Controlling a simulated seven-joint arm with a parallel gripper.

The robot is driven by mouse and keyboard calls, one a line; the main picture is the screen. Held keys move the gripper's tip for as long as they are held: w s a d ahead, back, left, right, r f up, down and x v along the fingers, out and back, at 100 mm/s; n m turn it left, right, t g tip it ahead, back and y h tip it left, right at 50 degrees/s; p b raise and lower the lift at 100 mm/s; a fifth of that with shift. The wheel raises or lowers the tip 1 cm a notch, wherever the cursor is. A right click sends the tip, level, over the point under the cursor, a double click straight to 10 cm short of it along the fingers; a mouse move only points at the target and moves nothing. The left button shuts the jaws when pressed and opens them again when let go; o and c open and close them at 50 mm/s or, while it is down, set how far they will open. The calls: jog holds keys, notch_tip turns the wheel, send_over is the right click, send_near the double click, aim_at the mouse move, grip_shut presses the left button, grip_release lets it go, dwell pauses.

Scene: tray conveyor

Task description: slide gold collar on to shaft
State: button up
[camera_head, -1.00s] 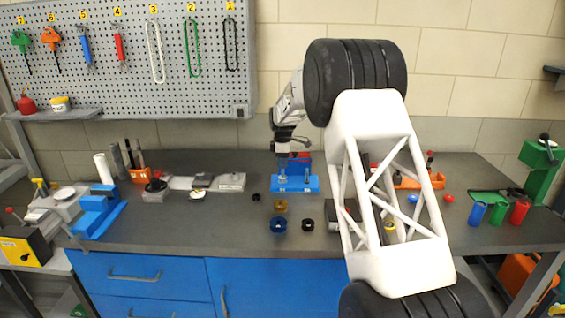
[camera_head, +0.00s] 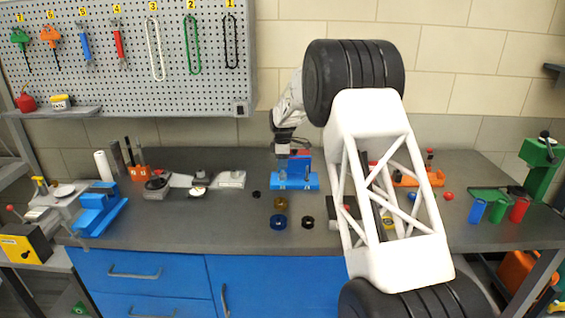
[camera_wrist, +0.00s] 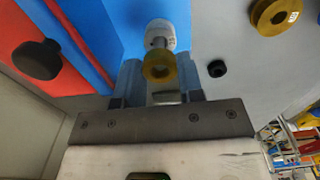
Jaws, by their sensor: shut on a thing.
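In the wrist view my gripper (camera_wrist: 160,76) has its two fingers on either side of a small gold collar (camera_wrist: 147,68) and is shut on it. A grey shaft (camera_wrist: 159,42) with a pale round end stands in line behind the collar, over the blue fixture. I cannot tell whether the collar is around the shaft or just in front of it. In the head view my gripper (camera_head: 284,149) is above the blue fixture (camera_head: 295,186) at the back of the bench; the held collar is too small to make out there.
A larger gold ring (camera_head: 280,203), a blue ring (camera_head: 278,222) and a black ring (camera_head: 308,222) lie in front of the fixture. A small black ring (camera_head: 256,194) lies to their left. The bench front left of them is clear. A blue vise-like device (camera_head: 98,207) stands further left.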

jog(key=shift+f, duration=0.35)
dwell(0.4)
jog(key=o, duration=1)
jog(key=shift+r, duration=3.9)
